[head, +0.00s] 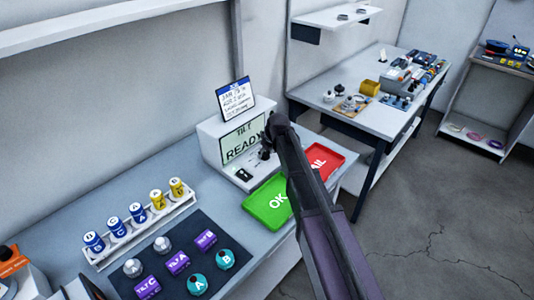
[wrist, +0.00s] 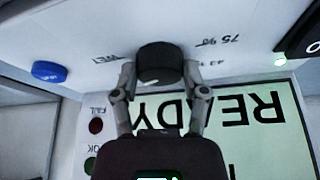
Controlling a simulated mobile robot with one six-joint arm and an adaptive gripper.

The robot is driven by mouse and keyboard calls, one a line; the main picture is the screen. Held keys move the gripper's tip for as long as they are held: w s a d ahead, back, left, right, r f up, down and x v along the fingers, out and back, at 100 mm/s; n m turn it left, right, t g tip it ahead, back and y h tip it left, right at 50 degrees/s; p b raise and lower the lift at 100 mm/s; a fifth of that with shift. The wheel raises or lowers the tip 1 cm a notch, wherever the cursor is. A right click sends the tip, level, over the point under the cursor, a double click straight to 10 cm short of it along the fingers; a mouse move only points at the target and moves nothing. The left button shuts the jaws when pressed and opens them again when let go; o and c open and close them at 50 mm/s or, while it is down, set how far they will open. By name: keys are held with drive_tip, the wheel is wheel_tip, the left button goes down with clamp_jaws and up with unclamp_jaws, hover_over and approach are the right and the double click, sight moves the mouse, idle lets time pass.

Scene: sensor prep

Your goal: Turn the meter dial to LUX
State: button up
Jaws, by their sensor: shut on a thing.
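The meter is a white box (head: 208,148) with a lit screen (head: 242,140) reading READY, at the back of the near bench in the head view. The screen shows upside down in the wrist view (wrist: 245,125). The dial (wrist: 160,63) is a black round knob with a small pale mark, on the meter's white face. My gripper (wrist: 160,82) is shut on the dial, one finger on each side. In the head view my gripper (head: 264,153) is at the meter's front, and my arm hides part of it. Small labels around the dial are upside down; I cannot tell which one the mark faces.
A blue button (wrist: 49,71) and a red FAIL lamp (wrist: 96,126) sit near the dial. A green OK tray (head: 263,208) and a red tray (head: 322,160) lie before the meter. A rack (head: 100,258) of cans and a dark mat (head: 205,262) with labelled pieces occupy the bench's left.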

drive_tip(key=n+g, duration=0.1)
drive_tip(key=n, duration=0.1)
drive_tip(key=n+y, duration=0.1)
drive_tip(key=n, duration=0.2)
drive_tip(key=shift+w+n+g, duration=0.15)
drive_tip(key=shift+n+g, duration=0.15)
drive_tip(key=shift+g, duration=0.1)
drive_tip(key=shift+n+g+y, duration=0.4)
drive_tip(key=shift+n+g, duration=0.4)
drive_tip(key=shift+n, duration=1.2)
drive_tip(key=shift+a, duration=0.1)
drive_tip(key=o, duration=1.1)
drive_tip(key=shift+o, duration=0.2)
drive_tip(key=shift+r, duration=0.1)
